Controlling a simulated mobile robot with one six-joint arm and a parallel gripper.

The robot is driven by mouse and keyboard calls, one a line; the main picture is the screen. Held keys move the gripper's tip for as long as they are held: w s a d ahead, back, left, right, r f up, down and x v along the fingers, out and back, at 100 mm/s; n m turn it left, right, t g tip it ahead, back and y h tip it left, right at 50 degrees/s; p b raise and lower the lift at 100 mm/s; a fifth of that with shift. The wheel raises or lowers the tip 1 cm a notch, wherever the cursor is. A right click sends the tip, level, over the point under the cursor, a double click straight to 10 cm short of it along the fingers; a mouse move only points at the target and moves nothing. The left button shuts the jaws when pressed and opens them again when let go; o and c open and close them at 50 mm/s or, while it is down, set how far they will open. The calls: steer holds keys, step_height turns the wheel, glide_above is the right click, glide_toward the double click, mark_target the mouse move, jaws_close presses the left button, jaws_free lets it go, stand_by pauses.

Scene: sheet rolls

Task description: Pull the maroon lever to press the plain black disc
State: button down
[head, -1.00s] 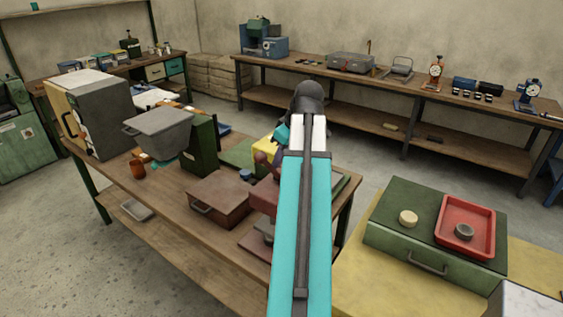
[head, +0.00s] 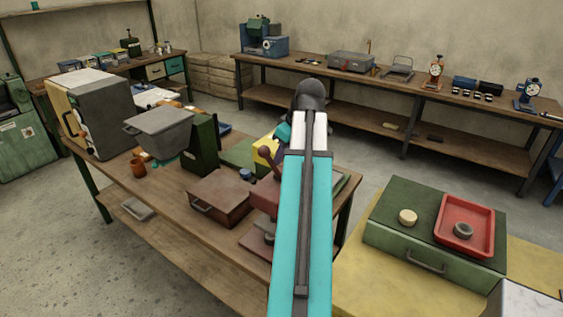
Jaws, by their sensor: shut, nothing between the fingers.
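The maroon lever (head: 266,153) with its round knob stands on the maroon press (head: 264,197) at the right end of the near wooden table. A grey disc-like part (head: 268,227) shows low on the press, partly behind my arm. I cannot tell whether a plain black disc lies there. My gripper (head: 280,147) is just right of the knob in the picture, shut and empty, mostly hidden behind my teal arm. Whether it touches the lever cannot be told. Another dark disc (head: 463,230) lies in the red tray (head: 490,211), and a cream disc (head: 408,217) sits beside the tray.
A maroon box (head: 219,196) stands left of the press, with a green upright block (head: 202,145) and grey bin (head: 158,130) behind. The red tray sits on a green case (head: 390,240) at right. Open floor lies beyond the table.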

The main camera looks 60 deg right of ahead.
steer(key=d, duration=1)
stand_by(0.8)
step_height(320, 180, up, 10)
steer(key=d+p, duration=0.2)
steer(key=p, duration=0.2)
steer(key=shift+p, duration=0.4)
stand_by(0.9)
steer(key=shift+f, duration=0.15)
stand_by(0.3)
